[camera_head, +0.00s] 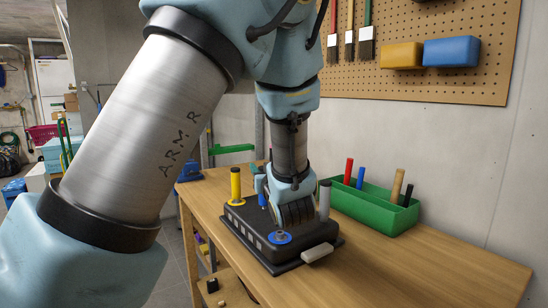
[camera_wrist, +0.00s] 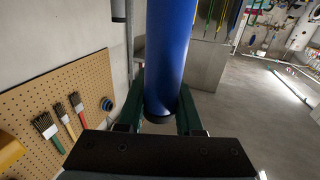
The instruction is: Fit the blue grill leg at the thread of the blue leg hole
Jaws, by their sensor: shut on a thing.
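The dark grill body (camera_head: 270,256) lies on the wooden table with its leg holes facing up. The blue leg hole (camera_head: 280,238), a blue ring with a grey middle, is at its near corner and looks empty. My gripper (camera_head: 261,188) is over the grill, left of and beyond the blue hole. In the wrist view its green fingers (camera_wrist: 162,112) are shut on the blue leg (camera_wrist: 170,50), which also shows small in the head view (camera_head: 262,201). The leg's lower end is partly hidden in the head view, so I cannot tell its gap to the grill.
A yellow leg (camera_head: 235,184) stands upright at the grill's left corner and a grey leg (camera_head: 325,198) at its right. A pale handle (camera_head: 317,252) sticks out in front. A green bin (camera_head: 372,216) holds several upright pieces behind right. The table's right (camera_head: 450,272) is clear.

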